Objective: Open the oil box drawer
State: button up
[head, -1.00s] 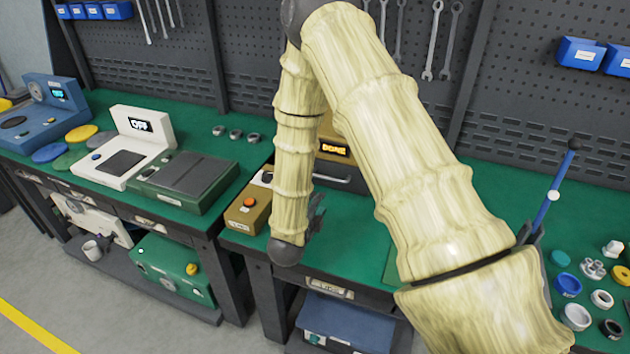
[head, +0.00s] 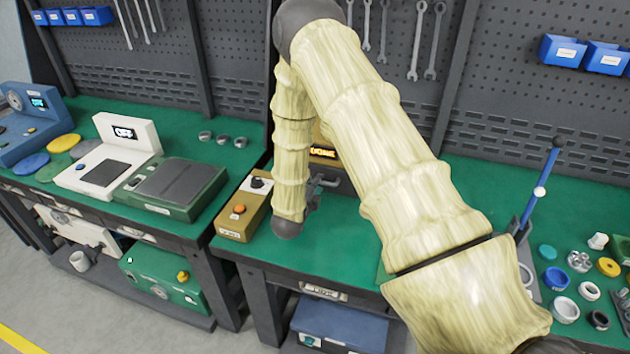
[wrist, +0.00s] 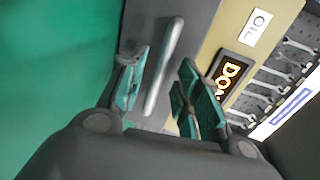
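The oil box is beige, with an "OIL" label (wrist: 259,27) and a lit display in the wrist view; the same display (head: 322,152) shows in the head view, behind my arm. Its dark grey drawer front (wrist: 195,20) has a silver bar handle (wrist: 164,65). The drawer looks shut. My gripper (wrist: 162,95) is open, its green-padded fingers on either side of the handle, with visible gaps. In the head view my gripper (head: 312,190) is at the drawer front, mostly hidden by my arm.
A brown control box (head: 243,205) with an orange button stands close left of my gripper. A blue lever (head: 540,190) and several loose rings and fittings lie to the right. The green tabletop (head: 335,235) before the box is clear. Wrenches hang on the pegboard behind.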

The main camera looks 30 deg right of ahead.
jog(key=shift+w+d+f, duration=0.2)
jog(key=shift+w+d, duration=0.2)
jog(key=shift+d, duration=0.1)
grip_shut()
jog(key=shift+s+a, duration=0.1)
jog(key=shift+a, duration=0.05)
